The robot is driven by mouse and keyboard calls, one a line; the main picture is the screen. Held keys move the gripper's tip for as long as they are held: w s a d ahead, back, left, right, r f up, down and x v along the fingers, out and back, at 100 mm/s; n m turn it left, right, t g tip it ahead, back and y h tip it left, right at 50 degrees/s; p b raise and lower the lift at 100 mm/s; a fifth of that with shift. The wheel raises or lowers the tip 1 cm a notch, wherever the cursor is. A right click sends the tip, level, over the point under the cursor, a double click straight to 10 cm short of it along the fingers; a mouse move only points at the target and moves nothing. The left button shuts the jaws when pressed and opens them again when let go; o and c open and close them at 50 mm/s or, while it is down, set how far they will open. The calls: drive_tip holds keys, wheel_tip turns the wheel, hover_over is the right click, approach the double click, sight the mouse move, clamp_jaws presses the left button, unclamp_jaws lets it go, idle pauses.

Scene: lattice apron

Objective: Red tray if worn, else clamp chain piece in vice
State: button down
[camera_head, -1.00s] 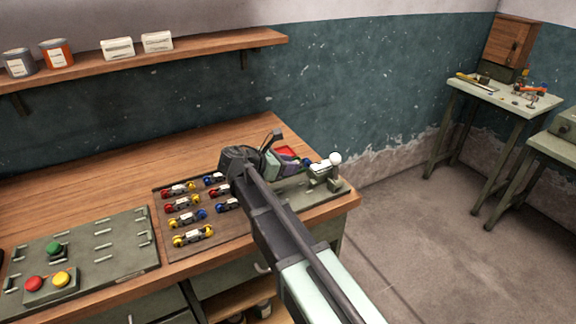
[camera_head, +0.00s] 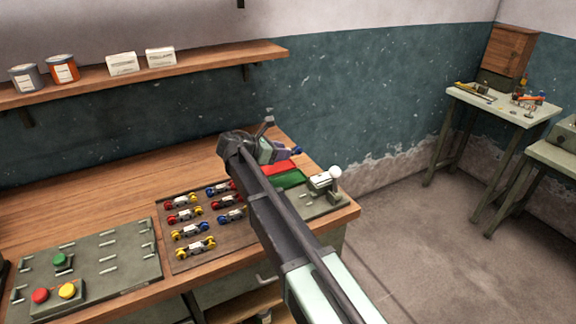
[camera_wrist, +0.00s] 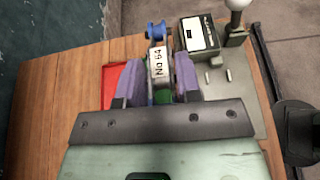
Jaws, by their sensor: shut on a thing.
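My gripper (camera_head: 272,150) is shut on a chain piece (camera_wrist: 158,66) and holds it above the bench's right part. In the wrist view the piece has a pale link marked "No 64" and a blue roller at its far end; its near end is mostly hidden. Whether it is worn cannot be told. The blue roller also shows past the fingers in the head view. A red tray (camera_head: 282,168) and a green tray (camera_head: 289,179) lie below and beyond my gripper. The red tray shows left of the fingers in the wrist view (camera_wrist: 112,84). The vice (camera_head: 322,184), with a white ball handle, stands right of the trays.
A brown mat (camera_head: 172,213) left of my arm bears several chain pieces with red, yellow and blue rollers. A grey panel (camera_head: 118,268) with coloured buttons lies further left. A shelf (camera_head: 200,66) hangs on the wall. The back of the bench is clear.

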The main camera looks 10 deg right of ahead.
drive_tip(key=b, duration=0.2)
hover_over(270, 170)
drive_tip(key=s, duration=0.4)
wheel_tip(270, 170, down, 4)
drive_tip(key=w, duration=0.4)
wheel_tip(270, 170, down, 9)
drive_tip(key=b, duration=0.9)
drive_tip(key=shift+d+f, duration=0.1)
drive_tip(key=shift+f, duration=0.1)
drive_tip(key=shift+r, duration=0.1)
